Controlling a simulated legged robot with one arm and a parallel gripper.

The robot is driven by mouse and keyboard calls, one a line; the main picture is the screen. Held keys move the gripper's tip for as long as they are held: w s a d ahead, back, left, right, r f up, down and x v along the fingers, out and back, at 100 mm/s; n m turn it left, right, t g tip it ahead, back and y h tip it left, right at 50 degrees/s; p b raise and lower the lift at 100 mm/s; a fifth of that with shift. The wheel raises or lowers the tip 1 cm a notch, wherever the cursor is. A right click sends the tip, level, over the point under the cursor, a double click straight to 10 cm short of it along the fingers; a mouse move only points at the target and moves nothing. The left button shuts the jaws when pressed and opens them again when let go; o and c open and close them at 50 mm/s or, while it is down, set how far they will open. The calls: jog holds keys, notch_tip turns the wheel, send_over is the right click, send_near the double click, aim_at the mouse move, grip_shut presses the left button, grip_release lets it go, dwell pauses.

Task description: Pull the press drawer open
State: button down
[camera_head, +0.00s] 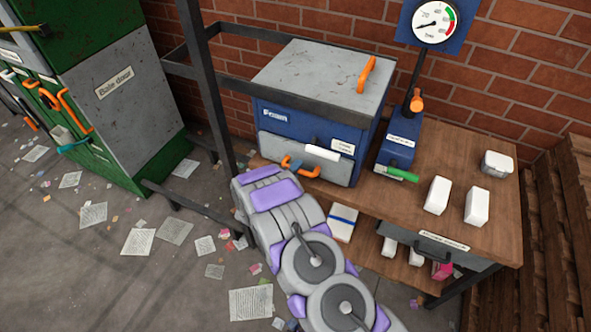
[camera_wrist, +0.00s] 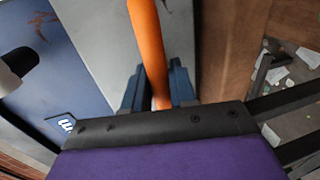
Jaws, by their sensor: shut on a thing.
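The blue press box (camera_head: 300,118) stands on the wooden bench under a grey lid. Its grey front panel (camera_head: 275,148), which looks like the press drawer, appears flush with the box. An orange handle (camera_head: 311,172) is at this panel's lower edge. My gripper (camera_head: 293,164) reaches it from below, its fingers partly hidden by my arm. In the wrist view, the orange handle (camera_wrist: 146,40) passes between the blue jaws of my gripper (camera_wrist: 158,90), which are shut on it. The grey panel (camera_wrist: 100,40) lies just behind.
A gauge (camera_head: 434,22) stands on a blue post right of the press. White blocks (camera_head: 438,195) and a grey block (camera_head: 497,164) lie on the bench. A drawer (camera_head: 440,250) sits under the bench top. A dark rail post (camera_head: 207,90) stands left. Papers litter the floor.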

jog(key=shift+s+a+f, duration=0.1)
jog(key=shift+s+a, duration=0.05)
jog(key=f+p+v, duration=0.2)
jog(key=v, duration=0.9)
jog(key=s+f+p+v, duration=0.1)
jog(key=f+p+v, duration=0.1)
jog(key=v, duration=0.9)
jog(key=shift+f, duration=0.3)
jog(key=shift+a, duration=0.1)
jog(key=c, duration=1.3)
grip_release()
jog(key=shift+o, duration=1.2)
jog(key=shift+a, duration=0.15)
